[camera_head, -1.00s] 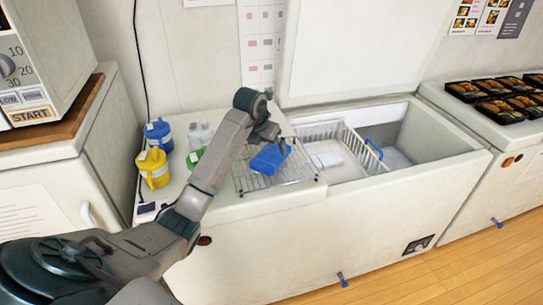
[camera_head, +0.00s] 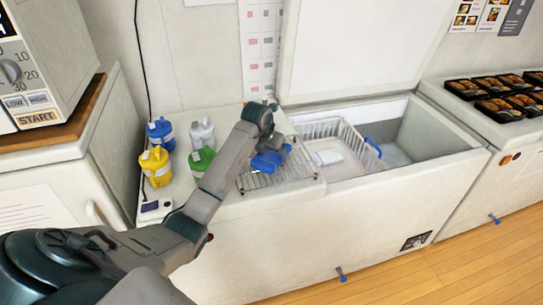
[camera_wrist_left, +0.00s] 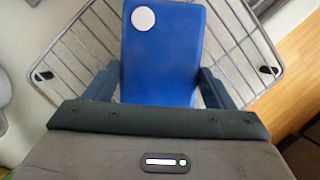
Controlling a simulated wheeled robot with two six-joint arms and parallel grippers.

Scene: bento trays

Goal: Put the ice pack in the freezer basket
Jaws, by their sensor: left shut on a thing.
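The ice pack (camera_head: 266,163) is a blue slab, partly hidden by my left gripper in the head view. In the left wrist view the ice pack (camera_wrist_left: 160,45) has a white round spot near its far end. My left gripper (camera_head: 279,150) is shut on it, and in the wrist view its fingers (camera_wrist_left: 160,82) press on both sides. The pack is over the wire rack (camera_head: 300,170); I cannot tell whether it touches the rack. The white wire freezer basket (camera_head: 318,131) hangs in the open chest freezer, to the right of the gripper. My right gripper is out of view.
Yellow (camera_head: 156,168), blue (camera_head: 160,135), green (camera_head: 202,160) and whitish (camera_head: 202,133) jugs stand left of the rack. The raised freezer lid (camera_head: 360,45) stands behind.

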